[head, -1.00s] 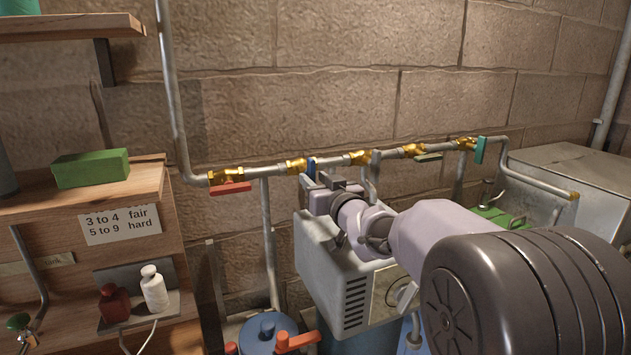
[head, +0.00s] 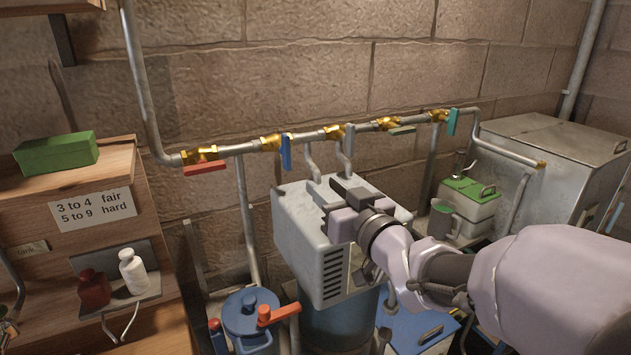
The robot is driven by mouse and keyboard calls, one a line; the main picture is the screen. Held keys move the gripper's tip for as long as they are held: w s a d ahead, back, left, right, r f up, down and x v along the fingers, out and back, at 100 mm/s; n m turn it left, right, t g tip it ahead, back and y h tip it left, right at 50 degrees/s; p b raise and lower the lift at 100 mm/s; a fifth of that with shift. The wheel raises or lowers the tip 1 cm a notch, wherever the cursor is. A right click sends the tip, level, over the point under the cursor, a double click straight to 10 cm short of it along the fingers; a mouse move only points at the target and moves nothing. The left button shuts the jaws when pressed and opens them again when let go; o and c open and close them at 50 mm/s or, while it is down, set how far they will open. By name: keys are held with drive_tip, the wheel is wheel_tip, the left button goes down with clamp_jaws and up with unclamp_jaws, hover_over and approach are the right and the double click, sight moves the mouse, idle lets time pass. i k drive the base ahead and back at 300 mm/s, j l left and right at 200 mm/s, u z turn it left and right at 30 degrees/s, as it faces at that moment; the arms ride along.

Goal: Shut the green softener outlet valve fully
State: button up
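A grey pipe runs along the wall with several brass valves. The olive-green lever (head: 402,130) on the fourth valve from the left lies roughly along the pipe. A teal lever (head: 452,122) at the right end stands across the pipe. My gripper (head: 342,188) is below and left of both levers, over the top of the pale box, apart from the pipe. It touches no lever. The gap between its fingers is not clear.
A red lever (head: 205,167) lies along the pipe and a blue lever (head: 286,152) hangs across it. The pale vented box (head: 300,240) stands under the pipe. A wooden shelf (head: 100,200) is at left, a metal tank (head: 560,160) at right.

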sight(398, 130)
drive_tip(key=i+l+z, duration=0.15)
drive_tip(key=l, duration=0.25)
drive_tip(key=i+l+z, duration=0.1)
drive_tip(key=l, duration=0.35)
drive_tip(key=i+l+z, duration=0.15)
drive_tip(key=l, duration=0.25)
